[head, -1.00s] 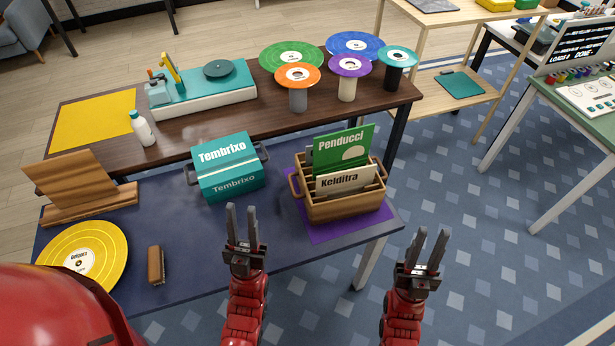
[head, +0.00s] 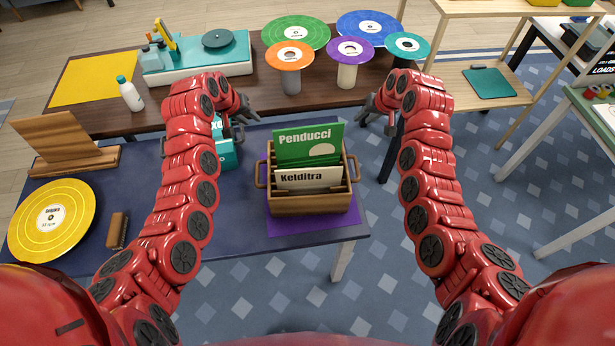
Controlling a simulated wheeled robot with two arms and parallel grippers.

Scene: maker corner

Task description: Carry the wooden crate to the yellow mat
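The wooden crate (head: 307,206) sits on the purple mat (head: 352,222) at the right end of the blue table. It has a handle on each side and holds a green sleeve "Penducci" (head: 309,143) and a white sleeve "Keldítra" (head: 309,179). The yellow mat (head: 95,80) lies bare at the left end of the dark wooden table behind. My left gripper (head: 246,116) is empty, beyond and left of the crate, with its fingers apart. My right gripper (head: 370,112) is empty, beyond and right of the crate, with its fingers apart. Neither touches the crate.
A teal box (head: 224,152) is mostly hidden behind my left arm. A white bottle (head: 130,95) and a turntable (head: 197,57) stand beside the yellow mat. Several record stands are behind the crate. A wooden stand (head: 62,142), yellow record (head: 50,219) and brush (head: 117,230) occupy the left.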

